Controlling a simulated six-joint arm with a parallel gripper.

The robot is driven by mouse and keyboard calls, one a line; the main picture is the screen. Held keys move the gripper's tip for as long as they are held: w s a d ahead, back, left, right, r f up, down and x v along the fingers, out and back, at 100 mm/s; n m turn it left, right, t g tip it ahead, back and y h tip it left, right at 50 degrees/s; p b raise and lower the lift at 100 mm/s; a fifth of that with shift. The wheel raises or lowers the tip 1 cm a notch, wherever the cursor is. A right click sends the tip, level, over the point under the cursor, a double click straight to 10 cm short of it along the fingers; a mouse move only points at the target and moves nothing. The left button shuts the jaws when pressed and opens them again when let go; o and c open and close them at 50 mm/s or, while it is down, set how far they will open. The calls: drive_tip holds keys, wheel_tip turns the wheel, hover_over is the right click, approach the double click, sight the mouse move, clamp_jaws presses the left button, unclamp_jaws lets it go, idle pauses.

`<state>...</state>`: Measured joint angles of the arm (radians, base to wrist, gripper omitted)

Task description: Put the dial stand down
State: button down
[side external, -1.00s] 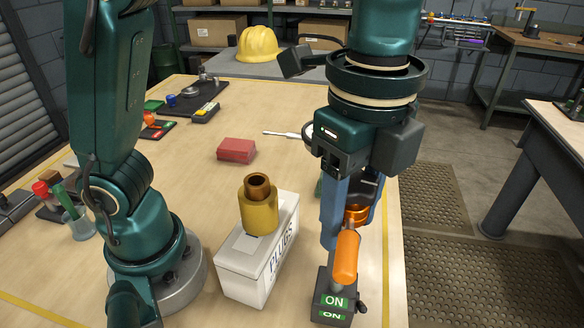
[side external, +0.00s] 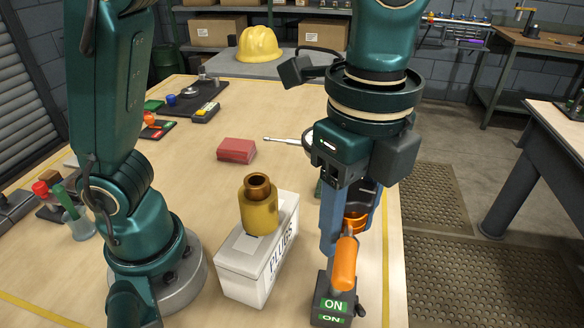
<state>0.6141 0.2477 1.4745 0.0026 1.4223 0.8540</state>
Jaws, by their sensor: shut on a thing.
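My gripper (side external: 347,238) points down at the right of the table, its blue fingers shut on the dial stand. The stand's dark base (side external: 322,313), with green ON labels, shows below the fingers at the bottom of the picture. An orange grip and a copper-coloured ring show at the fingers. A thin silver rod (side external: 282,141) sticks out to the left from behind my gripper and appears to move with it. The fingers and gripper body hide much of the stand. I cannot tell whether the base touches the table.
A white PLUGS box (side external: 240,262) stands left of the stand, with a brass cylinder (side external: 259,212) on it. A red block (side external: 236,150) lies farther back. The wooden table (side external: 205,185) is clear around the block; its right edge is close to the stand.

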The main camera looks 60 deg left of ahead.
sight(356, 189)
drive_tip(key=shift+f, duration=0.15)
drive_tip(key=shift+c, duration=1.1)
unclamp_jaws()
drive_tip(key=shift+f, duration=0.15)
drive_tip(key=shift+r, duration=2.65)
drive_tip(key=shift+f, duration=0.1)
drive_tip(key=shift+f, duration=2.15)
